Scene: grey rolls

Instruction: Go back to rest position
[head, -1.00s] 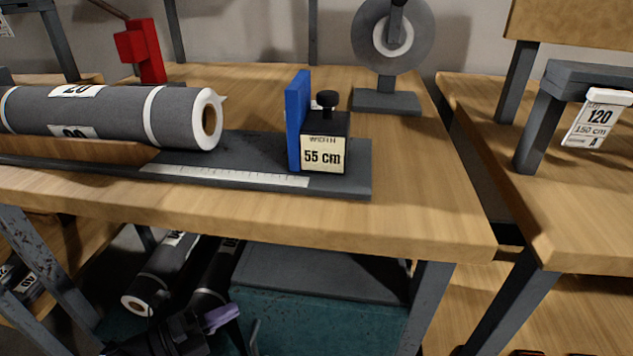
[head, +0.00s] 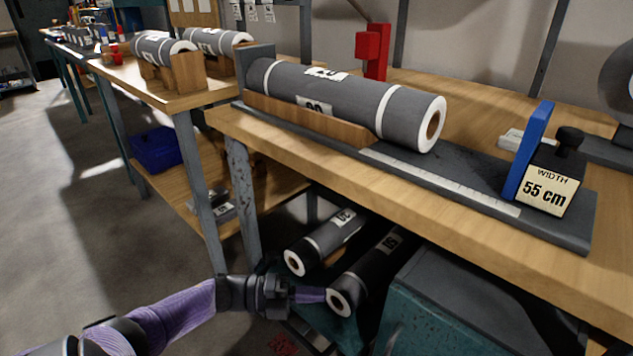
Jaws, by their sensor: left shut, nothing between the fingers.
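My left arm comes in from the lower left, and my left gripper (head: 312,295) is shut and empty. It is in front of the lower shelf, below the near table edge. In the picture its fingertips overlap the near end of a dark roll (head: 366,270); I cannot tell whether they touch it. Another dark roll (head: 325,241) lies to its left. A large grey roll (head: 350,100) rests in a wooden cradle on the table above. My right gripper is out of view.
The wooden table (head: 480,214) carries a ruler base with a blue stop (head: 528,150) and a 55 cm width block (head: 550,182). A teal box (head: 430,310) stands under it. Another table (head: 180,97) with rolls is further left. The floor (head: 90,220) at left is clear.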

